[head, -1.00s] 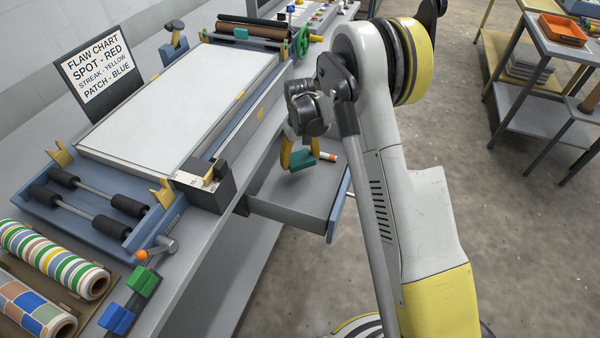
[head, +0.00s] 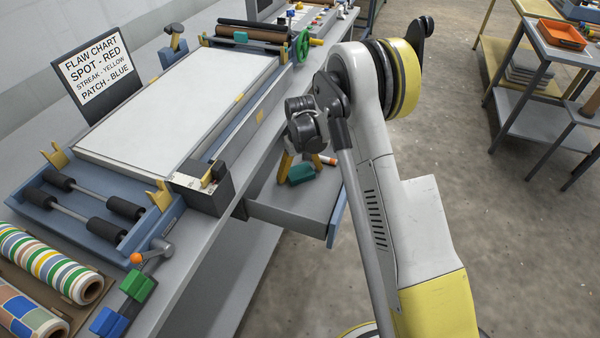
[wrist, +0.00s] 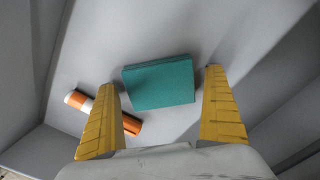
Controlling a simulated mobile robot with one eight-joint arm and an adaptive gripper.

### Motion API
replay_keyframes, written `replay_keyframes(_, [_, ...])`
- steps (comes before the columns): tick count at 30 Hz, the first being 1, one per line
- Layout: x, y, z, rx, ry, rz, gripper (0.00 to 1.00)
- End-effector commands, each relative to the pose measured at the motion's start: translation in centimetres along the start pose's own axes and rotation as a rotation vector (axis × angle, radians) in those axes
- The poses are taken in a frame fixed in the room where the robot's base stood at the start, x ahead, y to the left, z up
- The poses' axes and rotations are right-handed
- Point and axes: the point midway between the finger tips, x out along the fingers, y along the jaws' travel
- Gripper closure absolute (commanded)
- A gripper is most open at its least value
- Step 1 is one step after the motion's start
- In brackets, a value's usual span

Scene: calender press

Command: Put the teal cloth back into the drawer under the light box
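The teal cloth (head: 301,174) is a small folded block lying in the open drawer (head: 290,213) under the light box (head: 175,105). In the wrist view, the cloth (wrist: 160,82) lies flat on the grey drawer floor. My gripper (head: 297,172) is low inside the drawer. In the wrist view, the yellow fingers of my gripper (wrist: 160,82) are spread on either side of the cloth, with a narrow gap at each side. My gripper is open. The far part of the drawer is hidden behind my arm in the head view.
An orange and white cylinder (wrist: 102,112) lies in the drawer, partly behind the left finger; it also shows in the head view (head: 329,160). The drawer walls stand close around my gripper. Open floor (head: 480,240) lies to the right.

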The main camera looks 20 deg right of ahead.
Motion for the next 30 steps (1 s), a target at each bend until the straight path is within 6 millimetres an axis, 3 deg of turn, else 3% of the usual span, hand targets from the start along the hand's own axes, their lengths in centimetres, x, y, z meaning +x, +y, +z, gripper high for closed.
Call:
replay_keyframes(5, [-0.7,0.0,0.0,0.000,0.000,0.000,0.00])
replay_keyframes(18, [-10.0,0.0,0.0,0.000,0.000,0.000,0.00])
replay_keyframes(26, [-12.7,0.0,0.1,0.001,0.004,0.001,0.00])
replay_keyframes(30, [-15.5,-0.1,1.0,0.009,0.034,0.005,0.00])
